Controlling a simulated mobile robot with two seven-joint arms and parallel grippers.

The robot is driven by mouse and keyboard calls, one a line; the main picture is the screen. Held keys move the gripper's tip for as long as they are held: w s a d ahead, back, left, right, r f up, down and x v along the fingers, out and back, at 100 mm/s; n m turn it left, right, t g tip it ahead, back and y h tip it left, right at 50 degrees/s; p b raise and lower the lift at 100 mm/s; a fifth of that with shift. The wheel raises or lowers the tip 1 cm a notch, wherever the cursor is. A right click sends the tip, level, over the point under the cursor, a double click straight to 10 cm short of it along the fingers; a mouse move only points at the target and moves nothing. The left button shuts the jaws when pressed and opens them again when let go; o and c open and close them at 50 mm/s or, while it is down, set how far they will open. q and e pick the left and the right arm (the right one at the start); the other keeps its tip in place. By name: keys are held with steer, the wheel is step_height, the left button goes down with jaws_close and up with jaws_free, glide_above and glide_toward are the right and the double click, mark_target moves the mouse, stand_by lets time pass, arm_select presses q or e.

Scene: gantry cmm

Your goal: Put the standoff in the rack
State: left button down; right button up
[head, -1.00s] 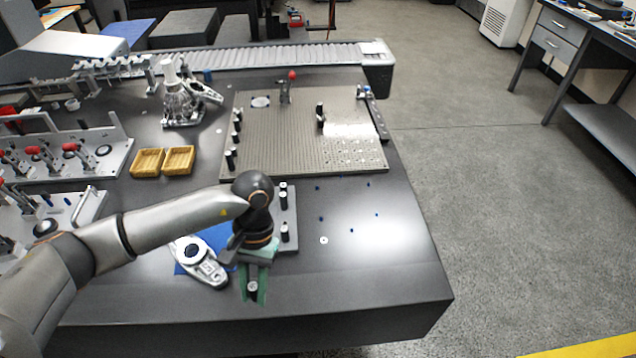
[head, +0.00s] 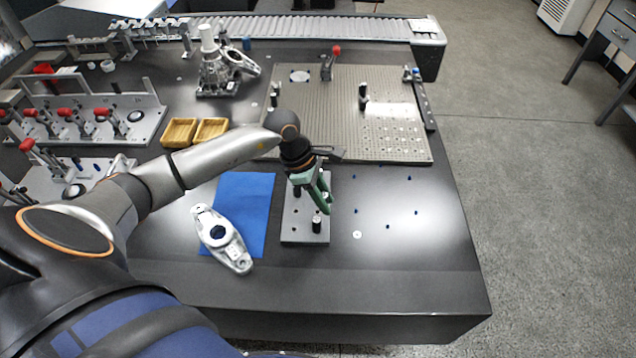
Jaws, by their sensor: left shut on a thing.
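The rack (head: 290,232) is a small grey plate with holes near the front right of the dark table. A black standoff with a pale top (head: 317,224) stands upright at its front right. My left gripper (head: 326,206) has green fingers and is over the right side of the rack, pointing down and toward the front. It is shut on a standoff that the fingers mostly hide. I cannot tell whether the held standoff touches the rack. Other dark posts behind the fingers are partly hidden. My right gripper is out of view.
A blue mat (head: 246,205) lies left of the rack, with a silver casting (head: 222,240) partly on it. A perforated plate (head: 400,140) with posts and a red-knobbed clamp is behind. Yellow bins (head: 180,132) stand at back left.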

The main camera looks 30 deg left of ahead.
mark_target(307, 205)
arm_select(q)
steer(key=shift+w+a+f+n+t+y+b, duration=0.25)
steer(key=shift+w+a+f+n+b, duration=0.2)
steer(key=shift+a+f+n+b, duration=0.35)
steer(key=shift+w+a+f+n+t+y+b, duration=0.15)
steer(key=shift+w+a+f+n+t+b, duration=0.3)
steer(key=shift+f+n, duration=0.55)
steer(key=shift+w+a+f+n+t+y+b, duration=0.2)
steer(key=shift+w+a+f+n+b, duration=0.3)
steer(key=shift+a+f+n+b, duration=0.45)
steer(key=shift+d+f+b, duration=0.35)
steer(key=shift+f+b, duration=0.15)
steer(key=shift+f, duration=0.1)
steer(key=shift+r, duration=0.2)
steer(key=shift+w, duration=0.1)
steer(key=shift+f+b, duration=0.85)
steer(key=shift+f, duration=0.1)
